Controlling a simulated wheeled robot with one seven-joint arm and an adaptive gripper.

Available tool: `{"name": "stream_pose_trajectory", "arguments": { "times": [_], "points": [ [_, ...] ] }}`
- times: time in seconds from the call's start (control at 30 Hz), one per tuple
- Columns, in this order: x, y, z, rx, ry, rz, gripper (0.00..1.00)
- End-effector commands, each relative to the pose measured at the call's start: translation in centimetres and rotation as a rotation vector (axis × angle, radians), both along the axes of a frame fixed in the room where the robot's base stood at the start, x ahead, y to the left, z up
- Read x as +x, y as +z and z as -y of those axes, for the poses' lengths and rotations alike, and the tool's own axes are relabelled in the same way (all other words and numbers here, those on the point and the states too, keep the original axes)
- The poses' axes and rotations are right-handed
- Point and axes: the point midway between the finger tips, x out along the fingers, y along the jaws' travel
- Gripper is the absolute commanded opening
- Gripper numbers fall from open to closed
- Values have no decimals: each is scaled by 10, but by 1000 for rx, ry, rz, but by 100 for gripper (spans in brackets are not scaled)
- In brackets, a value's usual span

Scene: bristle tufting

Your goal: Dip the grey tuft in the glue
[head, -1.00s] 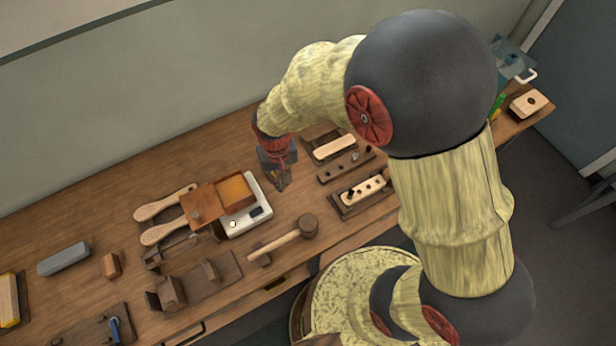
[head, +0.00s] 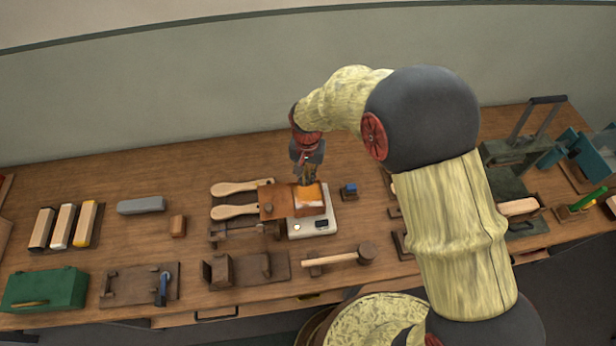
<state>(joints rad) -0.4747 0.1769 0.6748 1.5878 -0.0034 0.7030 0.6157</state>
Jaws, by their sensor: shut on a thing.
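The glue pot is a square box with orange glue (head: 312,200) inside and a brown wooden lid (head: 271,202) opened to its left. It stands on a white plate unit (head: 300,231) with a dark display. My gripper (head: 309,184) points down over the back part of the glue, with its fingertips at or just above the surface; I cannot tell if they touch. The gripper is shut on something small. The grey tuft is too small to make out between the fingers.
Two wooden brush blanks (head: 235,211) lie left of the pot. A mallet (head: 345,258) lies in front. A blue-topped block (head: 349,190) stands close on the right. A grey bar (head: 141,205) and a green box (head: 44,289) are further left. The table's back left is clear.

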Motion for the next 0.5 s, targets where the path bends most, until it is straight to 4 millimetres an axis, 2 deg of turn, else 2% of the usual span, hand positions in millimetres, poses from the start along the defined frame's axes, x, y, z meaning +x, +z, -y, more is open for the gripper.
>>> {"name": "stream_pose_trajectory", "arguments": {
  "times": [0.5],
  "points": [
    [0, -46, 0, 0, 1, 0, 0]
  ]
}}
